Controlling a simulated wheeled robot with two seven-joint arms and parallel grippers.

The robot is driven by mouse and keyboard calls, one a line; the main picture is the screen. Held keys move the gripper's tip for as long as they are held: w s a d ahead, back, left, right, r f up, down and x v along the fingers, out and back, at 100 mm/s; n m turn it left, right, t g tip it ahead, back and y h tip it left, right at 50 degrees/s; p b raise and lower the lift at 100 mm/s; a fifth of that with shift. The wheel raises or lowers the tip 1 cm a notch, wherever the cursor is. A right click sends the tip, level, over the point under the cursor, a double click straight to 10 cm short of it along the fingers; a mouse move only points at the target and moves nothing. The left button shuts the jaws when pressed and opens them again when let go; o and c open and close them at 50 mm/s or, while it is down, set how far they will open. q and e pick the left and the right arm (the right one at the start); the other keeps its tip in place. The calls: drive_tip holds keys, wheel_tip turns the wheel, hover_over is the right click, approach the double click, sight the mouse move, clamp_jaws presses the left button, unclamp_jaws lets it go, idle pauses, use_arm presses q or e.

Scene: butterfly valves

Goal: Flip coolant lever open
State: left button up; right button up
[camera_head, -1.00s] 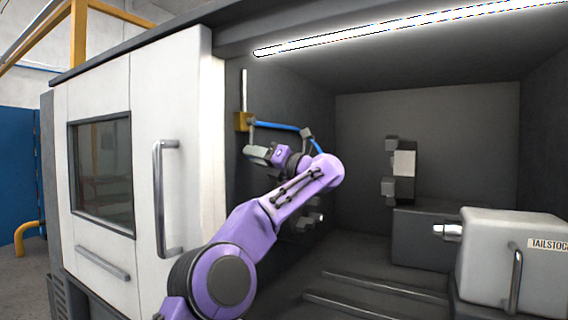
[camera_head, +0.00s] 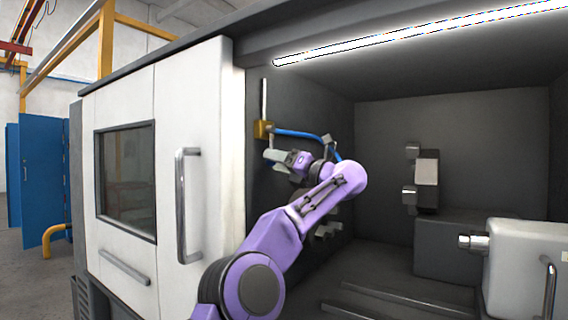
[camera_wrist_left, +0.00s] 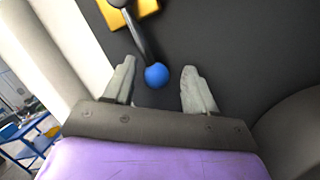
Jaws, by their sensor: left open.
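The coolant lever (camera_wrist_left: 143,38) is a dark rod with a blue ball knob (camera_wrist_left: 156,76). In the left wrist view it runs from a yellow valve body (camera_wrist_left: 140,8) at the top down to the knob. The brass-yellow valve body also shows in the head view (camera_head: 263,130), on the dark inner wall beside the door. My left gripper (camera_wrist_left: 157,72) is open, with the ball knob in the gap between its two pale fingers, nearer the left one; contact cannot be told. In the head view my left gripper (camera_head: 272,154) is just below the valve. My right gripper is not in view.
A grey pipe (camera_head: 264,98) rises from the valve and a blue hose (camera_head: 298,133) leads right. The white door (camera_head: 195,150) with its handle (camera_head: 181,205) stands left of my arm. The tailstock (camera_head: 525,265) is at the right; open space lies between.

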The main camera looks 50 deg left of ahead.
use_arm(q)
drive_tip(key=v, duration=1)
drive_tip(key=shift+d, duration=0.25)
drive_tip(key=shift+w, duration=0.1)
